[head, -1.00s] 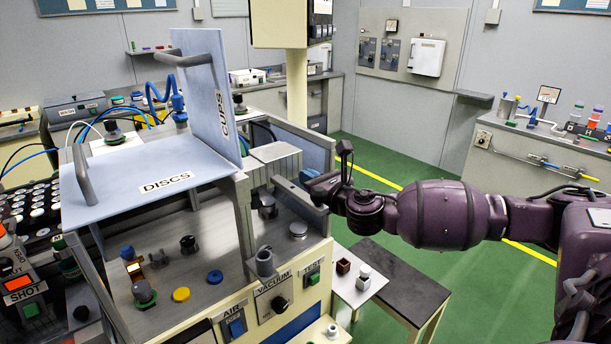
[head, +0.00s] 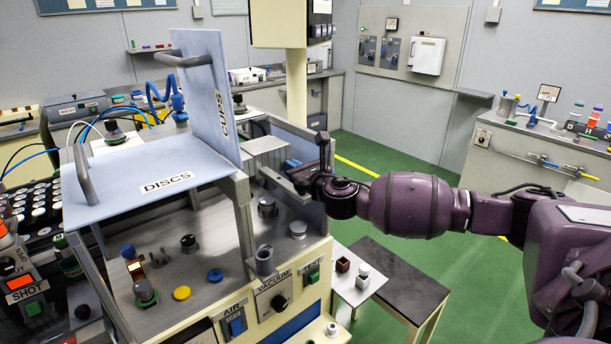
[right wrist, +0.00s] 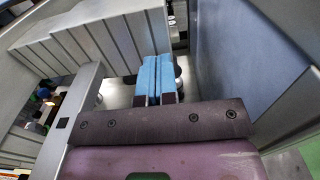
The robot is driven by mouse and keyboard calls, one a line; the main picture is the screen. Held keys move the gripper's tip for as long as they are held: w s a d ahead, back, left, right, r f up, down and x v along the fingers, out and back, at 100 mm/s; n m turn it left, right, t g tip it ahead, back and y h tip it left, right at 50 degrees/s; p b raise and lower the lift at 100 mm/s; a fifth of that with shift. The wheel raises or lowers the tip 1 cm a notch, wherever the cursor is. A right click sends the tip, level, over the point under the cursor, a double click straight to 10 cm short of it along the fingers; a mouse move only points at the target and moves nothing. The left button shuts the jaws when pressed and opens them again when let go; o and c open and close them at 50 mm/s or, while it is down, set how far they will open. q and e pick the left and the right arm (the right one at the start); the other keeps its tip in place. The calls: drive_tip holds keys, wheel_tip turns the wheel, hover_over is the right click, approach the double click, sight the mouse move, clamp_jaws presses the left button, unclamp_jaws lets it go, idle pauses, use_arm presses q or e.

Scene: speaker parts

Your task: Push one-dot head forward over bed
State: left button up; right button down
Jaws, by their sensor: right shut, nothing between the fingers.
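Pale grey ribbed blocks (head: 264,148) stand inside the open-sided machine, behind a grey bar (head: 276,178). No single dot is readable on them, so I cannot tell which is the one-dot head. My right gripper (head: 291,164) is shut and empty, its blue fingertips reaching over the bar beside the blocks. In the right wrist view the closed blue fingers (right wrist: 155,78) point at the ribbed blocks (right wrist: 95,50), close to their right end; contact is unclear. The bar (right wrist: 80,110) with a dark square mark crosses at left. The metal bed (head: 225,258) is partly hidden. My left gripper is out of view.
A bluish side panel (right wrist: 240,60) stands close on the fingers' right. The raised CUPS lid (head: 205,90) and the DISCS lid (head: 150,175) flank the blocks on the left. A grey post (head: 264,262) and round knobs (head: 298,229) stand in front.

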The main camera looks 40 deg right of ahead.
drive_tip(key=w, duration=0.8)
drive_tip(key=w+a, duration=0.1)
drive_tip(key=w, duration=0.2)
drive_tip(key=shift+w, duration=0.4)
drive_tip(key=shift+w+b, duration=0.35)
drive_tip(key=shift+w, duration=0.4)
drive_tip(key=shift+f, duration=0.1)
